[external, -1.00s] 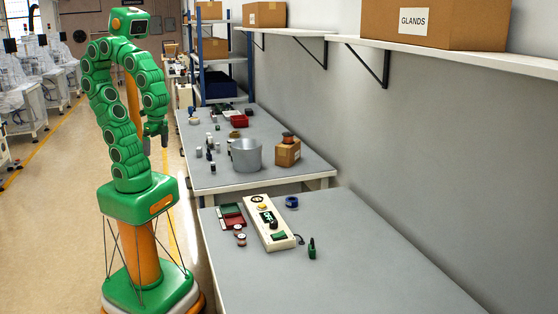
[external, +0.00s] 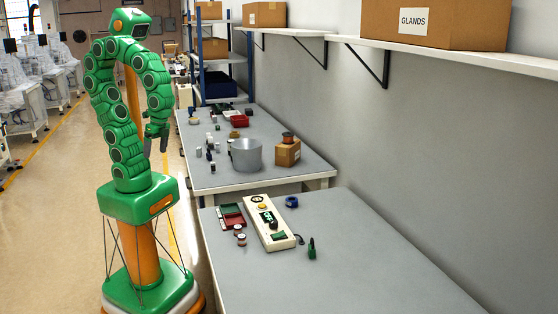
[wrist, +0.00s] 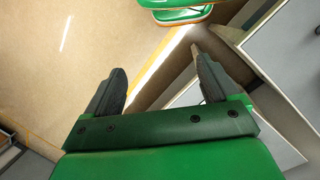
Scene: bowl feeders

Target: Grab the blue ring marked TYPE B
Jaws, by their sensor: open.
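A small blue ring (external: 291,202) lies on the near grey table, close to its back edge and right of the cream control box. Any TYPE B marking on it is too small to read. My gripper (external: 156,142) hangs beside the left edge of the far table, fingers pointing down, well away from the ring. In the wrist view my gripper (wrist: 160,88) has its two dark fingers wide apart with nothing between them. The ring does not show in the wrist view.
The cream control box (external: 268,222) stands on the near table (external: 350,260), with red and green trays (external: 232,214) to its left and a small green object (external: 312,248) to its right. A grey pot (external: 246,154) and a cardboard box (external: 287,152) stand on the far table.

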